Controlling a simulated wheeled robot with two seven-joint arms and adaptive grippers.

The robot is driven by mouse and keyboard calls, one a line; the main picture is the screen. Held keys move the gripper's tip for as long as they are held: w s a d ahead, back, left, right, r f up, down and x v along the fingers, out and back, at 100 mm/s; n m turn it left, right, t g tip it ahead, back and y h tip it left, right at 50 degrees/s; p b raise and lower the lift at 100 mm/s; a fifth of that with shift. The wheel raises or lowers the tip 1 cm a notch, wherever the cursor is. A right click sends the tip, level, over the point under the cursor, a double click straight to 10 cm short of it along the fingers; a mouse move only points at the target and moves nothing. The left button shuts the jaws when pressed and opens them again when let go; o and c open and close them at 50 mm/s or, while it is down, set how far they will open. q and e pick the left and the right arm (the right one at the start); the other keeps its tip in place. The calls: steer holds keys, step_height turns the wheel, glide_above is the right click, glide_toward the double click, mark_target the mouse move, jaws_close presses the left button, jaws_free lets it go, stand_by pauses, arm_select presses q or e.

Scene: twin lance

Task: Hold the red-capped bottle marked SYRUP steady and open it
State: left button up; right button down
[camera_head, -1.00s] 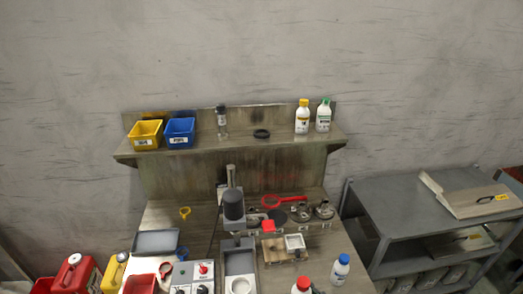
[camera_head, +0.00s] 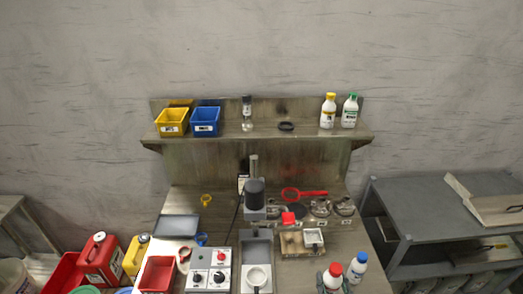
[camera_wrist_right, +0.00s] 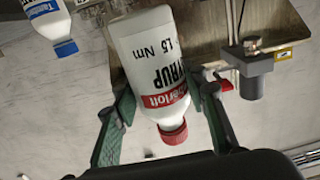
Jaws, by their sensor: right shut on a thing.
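The SYRUP bottle (camera_wrist_right: 150,62) is white with a red cap (camera_wrist_right: 172,134) and a red and white label. In the wrist view it appears upside down, cap toward me. My right gripper (camera_wrist_right: 163,95) is shut on it, with one green-grey finger on each side of the body. In the head view the bottle's red cap (camera_head: 335,269) shows at the bottom edge, between the dark fingers of my right gripper (camera_head: 332,281). The cap is on the bottle. The lower part of the bottle is cut off there. My left gripper is not in view.
A blue-capped white bottle (camera_head: 356,270) stands close to the right of the held bottle. A grey press (camera_head: 255,194), a control box (camera_head: 208,270) and a red tray (camera_head: 158,274) are on the bench. Yellow- and green-capped bottles (camera_head: 328,112) stand on the shelf.

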steer(key=shift+r+m+h, duration=0.3)
steer(key=shift+r+h, duration=0.05)
steer(key=shift+h, duration=0.15)
